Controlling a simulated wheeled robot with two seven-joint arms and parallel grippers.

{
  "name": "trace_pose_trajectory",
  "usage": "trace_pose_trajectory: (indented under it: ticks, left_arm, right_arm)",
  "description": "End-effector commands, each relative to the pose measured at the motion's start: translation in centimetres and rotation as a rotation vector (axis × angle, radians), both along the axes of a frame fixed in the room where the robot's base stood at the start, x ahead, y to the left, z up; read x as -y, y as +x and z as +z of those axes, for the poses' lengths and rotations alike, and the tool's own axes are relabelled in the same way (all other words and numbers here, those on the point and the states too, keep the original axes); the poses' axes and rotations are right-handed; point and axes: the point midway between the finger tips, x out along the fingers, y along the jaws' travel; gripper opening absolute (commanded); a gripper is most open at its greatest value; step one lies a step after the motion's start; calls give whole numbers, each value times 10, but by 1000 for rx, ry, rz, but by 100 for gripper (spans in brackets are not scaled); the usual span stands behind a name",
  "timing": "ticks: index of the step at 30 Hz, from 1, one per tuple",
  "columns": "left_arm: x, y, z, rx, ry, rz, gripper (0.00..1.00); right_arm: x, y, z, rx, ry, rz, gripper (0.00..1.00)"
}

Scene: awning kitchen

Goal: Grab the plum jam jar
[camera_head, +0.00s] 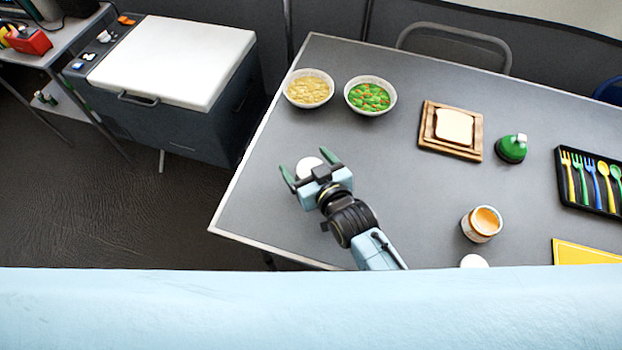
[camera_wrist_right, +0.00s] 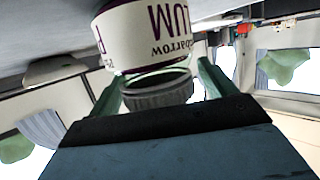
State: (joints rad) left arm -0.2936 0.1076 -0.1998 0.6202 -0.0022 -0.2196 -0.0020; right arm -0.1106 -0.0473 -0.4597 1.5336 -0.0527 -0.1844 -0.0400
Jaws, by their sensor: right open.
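The plum jam jar shows in the head view as a pale round lid (camera_head: 308,167) between the fingers of my right gripper (camera_head: 308,168). In the right wrist view the jar (camera_wrist_right: 150,38) has a white label with purple letters reading "LUM", upside down in the picture. Its grey ribbed lid (camera_wrist_right: 158,92) sits between the two green fingers of the right gripper (camera_wrist_right: 160,88). The fingers stand apart, one on each side of the jar; I cannot tell whether either touches it. The jar stands on the grey table (camera_head: 270,215). My left gripper is not in view.
On the table are a bowl of yellow food (camera_head: 308,89), a bowl of peas and carrots (camera_head: 370,96), bread on a wooden board (camera_head: 453,127), a green bottle (camera_head: 511,149), an open orange jar (camera_head: 482,223), a white round lid (camera_head: 473,261) and a black cutlery tray (camera_head: 566,199). Table left of the gripper is clear.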

Motion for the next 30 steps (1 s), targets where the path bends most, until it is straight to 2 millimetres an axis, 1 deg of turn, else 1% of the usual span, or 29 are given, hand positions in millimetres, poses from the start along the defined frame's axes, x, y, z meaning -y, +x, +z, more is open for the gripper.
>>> trace_pose_trajectory:
  ticks: [4,5,15,17,18,25,28,30]
  left_arm:
    - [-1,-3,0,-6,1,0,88]
    - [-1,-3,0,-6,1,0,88]
    - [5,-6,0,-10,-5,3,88]
    - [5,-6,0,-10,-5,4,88]
    - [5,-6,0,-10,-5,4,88]
    - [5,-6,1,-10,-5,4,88]
    - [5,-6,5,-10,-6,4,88]
    - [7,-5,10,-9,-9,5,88]
  right_arm:
    - [0,0,0,0,0,0,83]
    - [0,0,0,0,0,0,82]
    - [1,0,0,0,-1,0,37]
    - [1,0,0,0,-1,0,29]
    - [0,0,1,2,0,0,27]
    - [0,0,4,2,0,0,27]
    - [0,0,16,5,1,-1,27]
    - [0,0,29,6,2,-1,27]
